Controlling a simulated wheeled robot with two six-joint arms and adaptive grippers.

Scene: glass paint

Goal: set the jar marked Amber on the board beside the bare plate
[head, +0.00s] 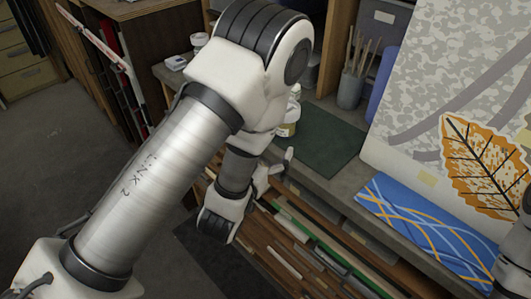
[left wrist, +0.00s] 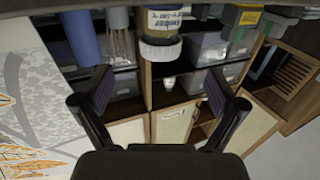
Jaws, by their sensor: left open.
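A pale jar (head: 287,127) with a light lid stands on the bench, partly hidden by my left arm in the head view. I cannot make out a bare plate or confirm the board.
A dark green mat (head: 325,142) lies on the bench right of the jar. A brush pot (head: 350,90) stands behind it. A blue patterned panel (head: 425,222) lies front right, below a large panel with an orange leaf (head: 485,165). Slotted shelving is under the bench.

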